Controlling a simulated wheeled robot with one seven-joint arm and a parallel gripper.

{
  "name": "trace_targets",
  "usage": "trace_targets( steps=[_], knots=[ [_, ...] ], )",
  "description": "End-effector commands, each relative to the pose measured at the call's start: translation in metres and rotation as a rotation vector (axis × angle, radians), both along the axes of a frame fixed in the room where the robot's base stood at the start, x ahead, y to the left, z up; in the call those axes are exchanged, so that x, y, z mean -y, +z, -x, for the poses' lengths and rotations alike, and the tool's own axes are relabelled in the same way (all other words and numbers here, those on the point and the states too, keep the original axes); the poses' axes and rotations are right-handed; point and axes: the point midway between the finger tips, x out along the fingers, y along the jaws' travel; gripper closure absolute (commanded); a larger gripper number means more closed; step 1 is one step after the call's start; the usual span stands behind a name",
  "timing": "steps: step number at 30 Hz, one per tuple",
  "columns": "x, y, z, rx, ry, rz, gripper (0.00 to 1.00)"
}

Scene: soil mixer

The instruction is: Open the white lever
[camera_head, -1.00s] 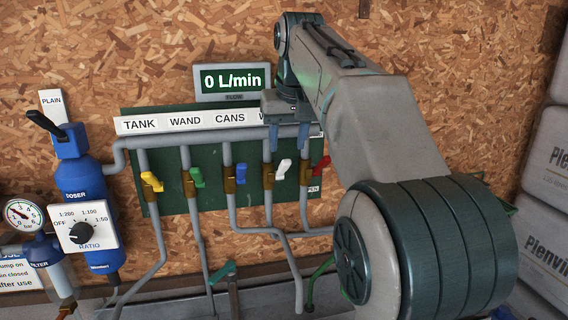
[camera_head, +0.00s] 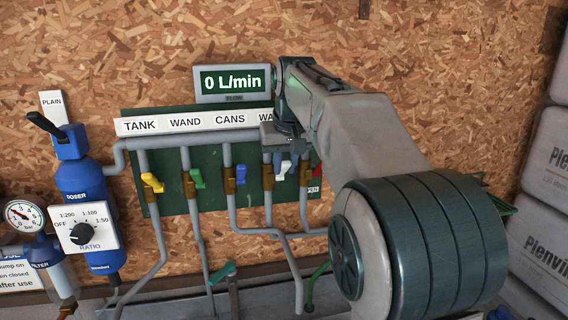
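The white lever (camera_head: 284,168) is on the fourth valve from the left, on a brass body (camera_head: 267,179) on the green panel. It sticks out to the right and slightly up. My gripper (camera_head: 290,160) points down right at the white lever, with its fingers apart and the lever's upper end seemingly between or just in front of them. I cannot tell whether they touch it. The flow display (camera_head: 232,82) reads 0 L/min.
Yellow (camera_head: 151,182), green (camera_head: 197,178) and blue (camera_head: 241,175) levers stand in a row to the left. Grey pipes (camera_head: 233,205) run down below them. A blue doser (camera_head: 80,180) is at the far left.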

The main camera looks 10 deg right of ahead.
Motion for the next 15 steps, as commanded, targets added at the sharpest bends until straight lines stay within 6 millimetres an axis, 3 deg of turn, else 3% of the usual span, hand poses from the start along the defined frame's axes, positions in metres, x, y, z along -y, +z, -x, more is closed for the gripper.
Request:
trace_targets(
  steps=[15],
  knots=[
    [0.0, -0.012, 0.006, 0.092, 0.0, -0.001, 1.0]
  ],
)
